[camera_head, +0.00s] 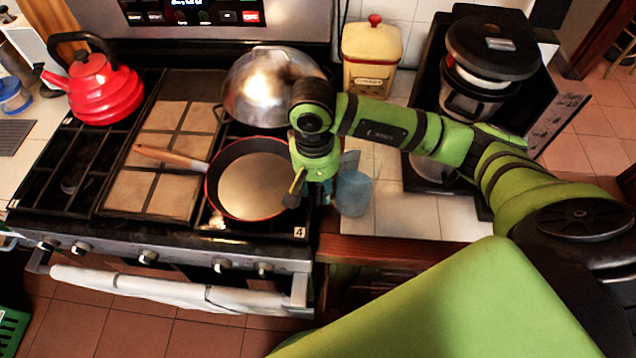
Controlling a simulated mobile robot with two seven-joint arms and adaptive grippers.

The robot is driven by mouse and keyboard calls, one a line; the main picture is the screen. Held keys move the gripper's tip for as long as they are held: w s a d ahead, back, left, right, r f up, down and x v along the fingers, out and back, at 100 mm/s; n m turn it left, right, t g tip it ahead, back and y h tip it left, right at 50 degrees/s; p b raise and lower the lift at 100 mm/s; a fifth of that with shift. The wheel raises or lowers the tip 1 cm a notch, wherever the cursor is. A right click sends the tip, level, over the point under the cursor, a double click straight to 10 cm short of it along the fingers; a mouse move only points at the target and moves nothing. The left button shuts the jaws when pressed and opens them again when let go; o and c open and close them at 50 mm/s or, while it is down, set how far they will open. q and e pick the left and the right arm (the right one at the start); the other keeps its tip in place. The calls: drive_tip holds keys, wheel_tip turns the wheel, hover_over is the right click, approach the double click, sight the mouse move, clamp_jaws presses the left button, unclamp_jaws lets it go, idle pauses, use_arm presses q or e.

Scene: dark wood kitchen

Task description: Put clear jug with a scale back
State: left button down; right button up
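A clear bluish jug (353,194) stands on the white tiled counter, just right of the stove's edge. A scale on it is too small to make out. My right gripper (312,192) points down at the jug's left side, between the jug and the frying pan. Its fingers are partly hidden by its own green wrist, so their spread and any contact with the jug are unclear. My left gripper is out of view.
A frying pan (255,186) with a wooden handle, a steel domed pot (268,86) and a red kettle (101,90) are on the stove. A yellow canister (370,58) stands behind. Stacked dark cookware (490,50) is at right. Tiles right of the jug are clear.

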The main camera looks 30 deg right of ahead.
drive_tip(key=shift+r, duration=0.15)
wheel_tip(320, 180, up, 12)
drive_tip(key=p, duration=0.4)
drive_tip(key=shift+w+a+p, duration=0.2)
drive_tip(key=shift+p, duration=0.2)
